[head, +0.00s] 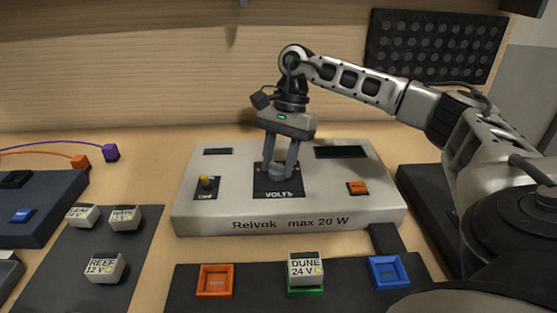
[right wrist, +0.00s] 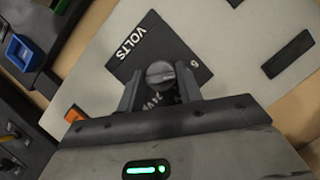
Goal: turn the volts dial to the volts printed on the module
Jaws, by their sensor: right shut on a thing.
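The console (head: 345,206) is a light grey box marked "Reivok max 20 W". Its volts dial (head: 277,174) is a grey knob on a black plate (head: 268,192) lettered "VOLTS". My right gripper (head: 279,172) comes from above and is shut on the dial. In the right wrist view the dial (right wrist: 160,73) sits between the two fingers, and a "9" shows on the plate; most other figures are hidden. The module (head: 305,269), a white block printed "DUNE 24 V", stands in the green-rimmed socket (head: 305,292). My left gripper is not in view.
Orange (head: 215,281) and blue (head: 388,272) sockets lie in front. White modules, one marked "REEF 12 V" (head: 104,268), stand on a dark mat at left. Two wired plugs lie farther left.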

